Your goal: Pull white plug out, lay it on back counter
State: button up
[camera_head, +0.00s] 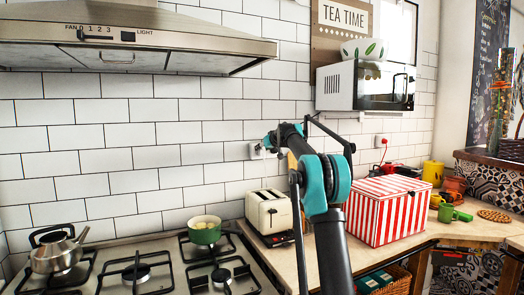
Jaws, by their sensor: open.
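A white wall socket (256,151) sits on the tiled wall above the toaster. Whether a white plug is in it is too small to tell. My gripper (268,142) is at the far end of my arm, right beside this socket. Its fingers are small and partly covered by the arm, and I cannot tell whether they touch anything. The back counter (428,235) runs along the wall to the right of the stove.
A cream toaster (268,212) and a red-striped box (386,210) stand on the counter on either side of my arm. A second socket with a red plug (383,141) is farther right, below a white microwave (365,86). A green pot (204,230) and kettle (56,252) are on the stove.

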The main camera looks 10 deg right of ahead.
jog(key=shift+x, duration=0.8)
grip_shut()
jog(key=c, duration=0.7)
grip_release()
grip_shut()
jog(key=shift+s+d, duration=0.1)
jog(key=shift+s, duration=0.05)
jog(key=shift+s+d, duration=0.3)
jog(key=shift+s, duration=0.6)
jog(key=shift+s+d, duration=0.25)
jog(key=shift+s, duration=0.7)
jog(key=shift+s+d, duration=0.3)
jog(key=shift+s, duration=0.6)
